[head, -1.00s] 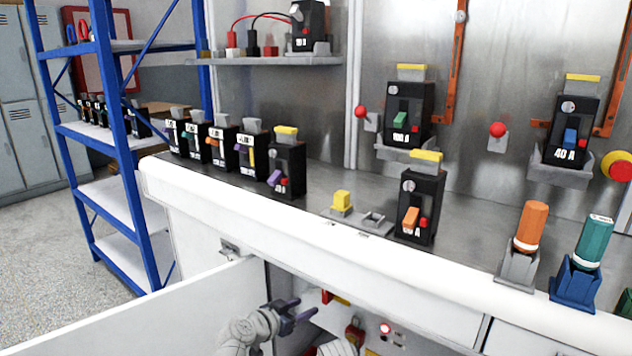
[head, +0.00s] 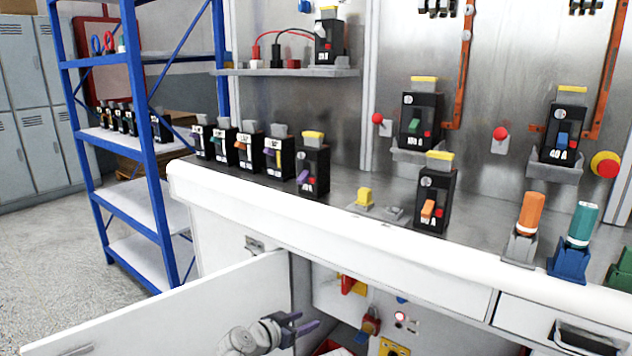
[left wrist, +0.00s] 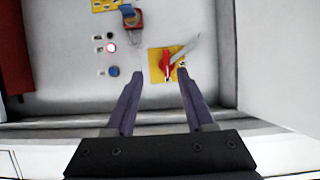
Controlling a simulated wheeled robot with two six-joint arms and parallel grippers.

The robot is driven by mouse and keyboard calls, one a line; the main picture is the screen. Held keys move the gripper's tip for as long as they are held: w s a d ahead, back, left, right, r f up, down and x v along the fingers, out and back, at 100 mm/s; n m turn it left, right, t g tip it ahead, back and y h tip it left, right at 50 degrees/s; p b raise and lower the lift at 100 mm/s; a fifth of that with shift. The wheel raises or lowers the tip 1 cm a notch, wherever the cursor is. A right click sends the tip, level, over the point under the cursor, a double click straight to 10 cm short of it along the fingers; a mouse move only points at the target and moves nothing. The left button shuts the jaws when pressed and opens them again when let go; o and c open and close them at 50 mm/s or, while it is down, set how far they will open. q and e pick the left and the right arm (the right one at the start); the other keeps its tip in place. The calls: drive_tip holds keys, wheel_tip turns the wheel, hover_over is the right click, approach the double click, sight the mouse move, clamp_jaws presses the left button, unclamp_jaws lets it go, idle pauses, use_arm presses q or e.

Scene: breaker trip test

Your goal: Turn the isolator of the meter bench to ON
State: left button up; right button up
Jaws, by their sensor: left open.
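The isolator (head: 350,285) has a red handle on a yellow plate. It is on the back panel inside the open cupboard under the bench. In the left wrist view, the isolator (left wrist: 166,63) is just beyond the fingertips, right of the middle, with a pale grey bar slanting beside it. My left gripper (head: 301,322) is open and empty at the cupboard opening, with purple fingers. In the left wrist view, the left gripper's tips (left wrist: 160,74) are spread apart, the right one over the plate's edge. I cannot tell whether they touch it. My right gripper is not in view.
A red padlock (head: 371,323), a lit lamp (head: 400,317) and a yellow tag (head: 393,347) are near the isolator. The open white door (head: 150,310) is to the left. Breakers, including a black breaker (head: 435,205), stand on the bench above.

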use_arm(q)
drive_tip(key=s+d+r+g+y+p, duration=0.35)
drive_tip(key=s+r+g+p, duration=0.65)
drive_tip(key=p, duration=0.8)
drive_tip(key=s+a+r+n+g+y+p, duration=0.1)
drive_tip(key=s+a+r+n+y+p, duration=0.2)
drive_tip(key=s+a+r+y+p, duration=0.3)
drive_tip(key=s+r+p, duration=0.3)
drive_tip(key=s+p, duration=0.2)
drive_tip(key=p, duration=0.2)
drive_tip(key=shift+r+n+p, duration=0.2)
drive_tip(key=shift+n+p, duration=0.1)
drive_tip(key=shift+p, duration=0.05)
drive_tip(key=shift+s+a, duration=0.1)
